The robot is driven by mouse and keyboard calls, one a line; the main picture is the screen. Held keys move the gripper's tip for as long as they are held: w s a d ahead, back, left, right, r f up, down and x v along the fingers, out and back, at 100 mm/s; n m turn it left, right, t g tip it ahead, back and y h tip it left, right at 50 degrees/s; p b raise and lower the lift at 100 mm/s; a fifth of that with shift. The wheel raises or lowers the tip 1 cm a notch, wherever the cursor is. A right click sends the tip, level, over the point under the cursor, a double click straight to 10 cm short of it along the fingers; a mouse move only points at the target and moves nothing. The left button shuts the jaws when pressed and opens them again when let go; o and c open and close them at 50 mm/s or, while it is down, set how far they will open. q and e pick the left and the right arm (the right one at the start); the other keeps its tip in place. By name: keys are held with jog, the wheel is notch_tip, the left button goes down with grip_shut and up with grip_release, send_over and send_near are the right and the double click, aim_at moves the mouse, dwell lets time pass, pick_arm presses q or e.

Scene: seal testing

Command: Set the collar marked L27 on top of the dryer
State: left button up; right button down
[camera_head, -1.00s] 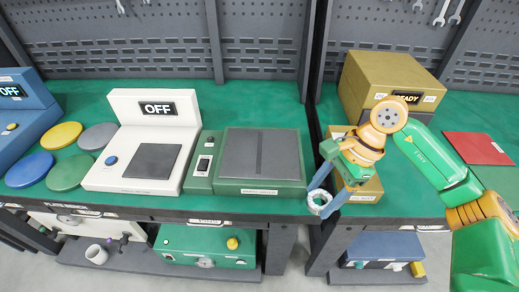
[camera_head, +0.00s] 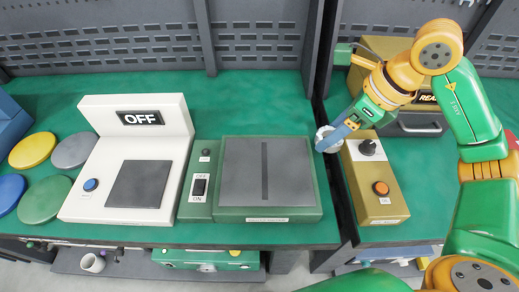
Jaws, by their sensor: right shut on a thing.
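A white ring-shaped collar (camera_head: 325,134) is held in the fingertips of my right gripper (camera_head: 329,143), which is shut on it. Its marking cannot be read. The gripper comes in from the right, and the collar shows at the back right corner of the green machine (camera_head: 307,213), which has a grey slotted top plate (camera_head: 240,170). No gap between collar and machine can be judged. The nameplates are too small to read, so I cannot tell which machine is the dryer. My left gripper is not in view.
A white machine (camera_head: 75,208) reading OFF stands left, beside several coloured discs (camera_head: 45,200). A gold control box (camera_head: 377,198) with a knob and orange button stands right of the gap between tables. A gold READY cabinet (camera_head: 385,48) is behind my right arm.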

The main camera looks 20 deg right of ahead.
jog(key=p, duration=0.3)
send_near(261, 166)
jog(key=w+f, duration=0.1)
jog(key=a+f+p, duration=0.1)
jog(key=shift+w+a+f, duration=0.3)
jog(key=shift+w, duration=0.1)
notch_tip(261, 166, down, 3)
jog(key=shift+s+r+p, duration=0.1)
jog(key=shift+r+p, duration=0.1)
jog(key=shift+p, duration=0.5)
jog(key=shift+f, duration=0.2)
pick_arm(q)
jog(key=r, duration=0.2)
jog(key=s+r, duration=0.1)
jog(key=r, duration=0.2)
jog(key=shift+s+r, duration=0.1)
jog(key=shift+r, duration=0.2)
